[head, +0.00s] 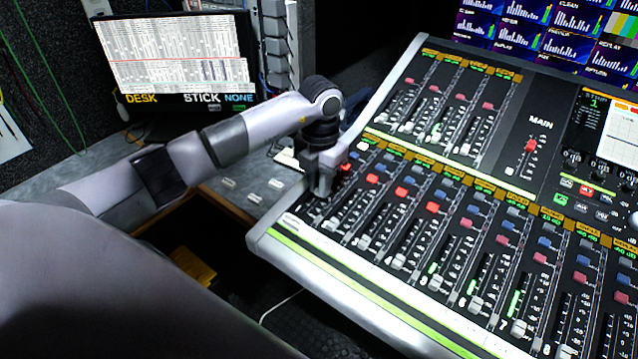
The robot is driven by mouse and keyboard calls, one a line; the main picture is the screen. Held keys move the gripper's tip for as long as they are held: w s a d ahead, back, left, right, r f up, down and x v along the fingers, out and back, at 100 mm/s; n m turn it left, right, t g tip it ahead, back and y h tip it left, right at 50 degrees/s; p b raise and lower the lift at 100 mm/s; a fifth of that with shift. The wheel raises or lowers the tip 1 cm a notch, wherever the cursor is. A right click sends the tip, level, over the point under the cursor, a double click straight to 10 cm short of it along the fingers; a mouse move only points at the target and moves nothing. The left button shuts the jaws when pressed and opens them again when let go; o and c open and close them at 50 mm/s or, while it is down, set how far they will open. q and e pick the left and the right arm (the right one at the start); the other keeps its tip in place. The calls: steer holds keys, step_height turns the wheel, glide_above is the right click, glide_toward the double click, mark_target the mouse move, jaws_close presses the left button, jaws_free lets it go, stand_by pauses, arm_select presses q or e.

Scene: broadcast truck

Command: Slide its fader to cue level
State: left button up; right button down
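The mixing console (340,262) fills the right half of the head view, tilted, with a lower row of several channel faders and a shorter upper bank. My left gripper (320,192) points down at the left end of the lower row. It covers part of the leftmost channel strip. Whether its fingers touch a fader cap, and whether they are open or shut, I cannot tell. Grey fader caps show low in the neighbouring strips, such as one fader cap (398,261) and another fader cap (519,327). My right gripper is out of view.
A monitor (175,60) reading "DESK STICK NONE" stands on the grey desk at the upper left. Meter screens (545,25) stand behind the console. A touchscreen (615,125) sits at its right. A dark opening with a yellow object (192,265) lies below the desk.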

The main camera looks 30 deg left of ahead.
arm_select(q)
steer(key=shift+o, duration=0.7)
step_height(320, 180, up, 7)
steer(key=shift+r+b, duration=0.1)
steer(key=shift+b, duration=0.2)
